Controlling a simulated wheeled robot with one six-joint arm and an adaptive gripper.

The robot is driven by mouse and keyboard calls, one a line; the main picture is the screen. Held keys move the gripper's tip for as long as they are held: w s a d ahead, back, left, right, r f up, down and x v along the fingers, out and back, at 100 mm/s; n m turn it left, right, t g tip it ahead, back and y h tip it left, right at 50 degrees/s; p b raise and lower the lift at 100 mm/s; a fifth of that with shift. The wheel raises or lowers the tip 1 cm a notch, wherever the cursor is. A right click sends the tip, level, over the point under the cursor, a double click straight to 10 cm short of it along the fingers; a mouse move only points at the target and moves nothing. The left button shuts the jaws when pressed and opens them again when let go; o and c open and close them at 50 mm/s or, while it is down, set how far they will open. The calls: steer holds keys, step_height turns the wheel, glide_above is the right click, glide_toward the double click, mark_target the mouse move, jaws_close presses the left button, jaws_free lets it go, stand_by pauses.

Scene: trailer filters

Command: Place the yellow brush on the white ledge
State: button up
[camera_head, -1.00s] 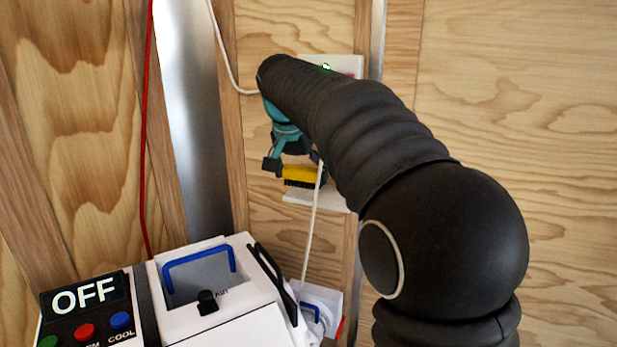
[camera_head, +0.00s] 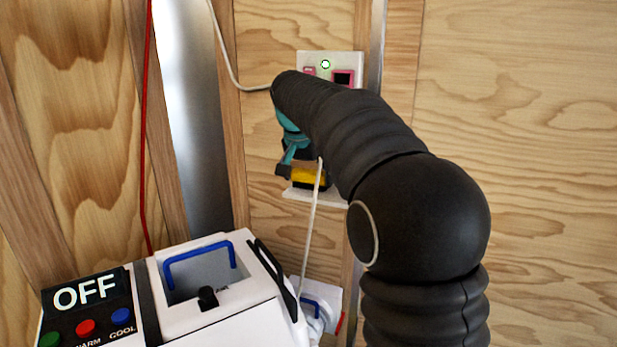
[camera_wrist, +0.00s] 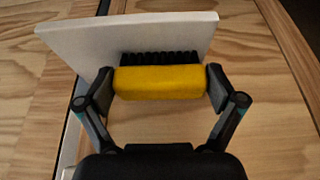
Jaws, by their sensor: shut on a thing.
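The yellow brush (camera_wrist: 160,82) with black bristles is held between the two fingers of my gripper (camera_wrist: 158,84), one finger at each end. In the wrist view its bristles point toward the white ledge (camera_wrist: 80,35) and overlap it in the picture. Whether the bristles touch the ledge I cannot tell. In the head view the yellow brush (camera_head: 308,178) shows partly behind a thin white cord, at my gripper (camera_head: 305,172). The white ledge (camera_head: 300,195) shows just below and around it, with its right part hidden by my arm.
A white machine (camera_head: 215,290) with an OFF display, coloured buttons and blue handles stands below left. A white wall panel (camera_head: 347,62) with a green light is above the gripper. A white cord (camera_head: 311,225) hangs in front of the brush. A red cord (camera_head: 143,130) runs down the left wall.

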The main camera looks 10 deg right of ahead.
steer(key=o, duration=0.7)
steer(key=p+v, duration=0.1)
steer(key=v, duration=1.1)
steer(key=shift+p, duration=0.35)
